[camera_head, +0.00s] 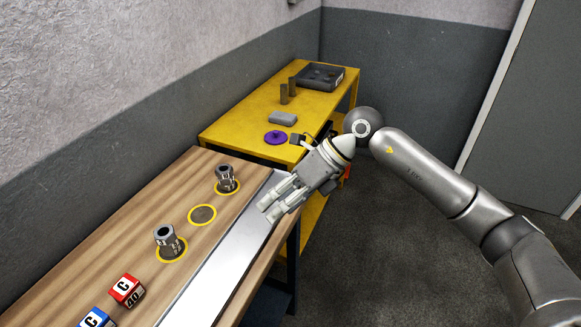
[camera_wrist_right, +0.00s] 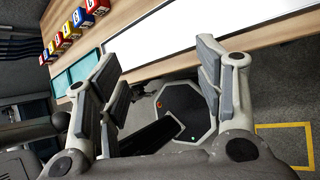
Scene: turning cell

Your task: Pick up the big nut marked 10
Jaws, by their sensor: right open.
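Two grey hex nuts stand upright on the wooden table in the head view: a nearer one (camera_head: 166,240) and a farther one (camera_head: 226,180). Each is at a yellow-ringed spot and carries small light marks that I cannot read, so I cannot tell which is marked 10. An empty ringed spot (camera_head: 202,215) lies between them. My right gripper (camera_head: 268,208) is open and empty over the pale strip, to the right of both nuts and apart from them. In the right wrist view its two fingers (camera_wrist_right: 157,62) are spread wide, with no nut between them. My left gripper is out of view.
Red (camera_head: 127,290) and blue (camera_head: 95,319) lettered cubes sit at the table's near end. A yellow table (camera_head: 237,129) behind holds a purple knobbed disc (camera_head: 276,137), a grey block (camera_head: 283,118), dark cylinders and a dark tray (camera_head: 303,81). The pale strip (camera_head: 214,270) is clear.

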